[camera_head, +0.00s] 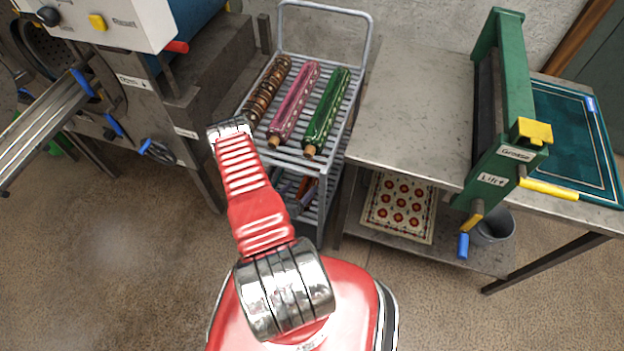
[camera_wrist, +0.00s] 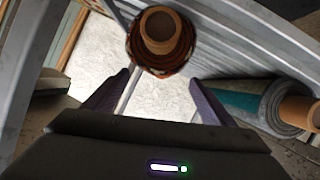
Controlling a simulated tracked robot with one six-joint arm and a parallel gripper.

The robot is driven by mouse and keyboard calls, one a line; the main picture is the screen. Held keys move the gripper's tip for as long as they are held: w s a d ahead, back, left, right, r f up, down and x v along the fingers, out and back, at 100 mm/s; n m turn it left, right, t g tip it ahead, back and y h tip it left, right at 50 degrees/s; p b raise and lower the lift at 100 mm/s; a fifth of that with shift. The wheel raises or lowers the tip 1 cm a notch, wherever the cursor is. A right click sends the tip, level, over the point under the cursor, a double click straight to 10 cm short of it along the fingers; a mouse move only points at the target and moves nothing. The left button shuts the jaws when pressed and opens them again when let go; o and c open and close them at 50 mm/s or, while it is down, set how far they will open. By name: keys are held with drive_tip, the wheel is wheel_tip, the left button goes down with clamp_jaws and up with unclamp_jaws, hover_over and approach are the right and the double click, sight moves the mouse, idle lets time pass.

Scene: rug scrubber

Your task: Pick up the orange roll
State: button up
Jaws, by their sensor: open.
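In the wrist view a roll with a tan core and a dark orange patterned rim (camera_wrist: 137,50) shows end-on at the top centre. My gripper (camera_wrist: 161,80) is open, its two fingers apart and nothing between them, just short of this roll. In the head view a brown-orange patterned roll (camera_head: 268,91) lies leftmost on the trolley's top shelf. Orange and purple items (camera_head: 305,190) show partly on the shelf below. I cannot tell which of these the wrist view shows. In the head view my gripper is hidden behind my red arm at the trolley's front left.
A pink roll (camera_head: 295,103) and a green roll (camera_head: 326,112) lie on the trolley (camera_head: 355,50). A teal and grey roll (camera_wrist: 262,102) is right of my gripper. A metal table (camera_head: 410,100) stands right of the trolley, a large machine (camera_head: 165,100) left.

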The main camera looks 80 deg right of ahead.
sight(304, 183)
drive_tip(key=shift+x, duration=0.75)
drive_tip(key=shift+x, duration=2.65)
drive_tip(key=shift+r, duration=0.1)
drive_tip(key=shift+c, duration=0.7)
drive_tip(key=shift+d, duration=0.1)
drive_tip(key=c, duration=1.7)
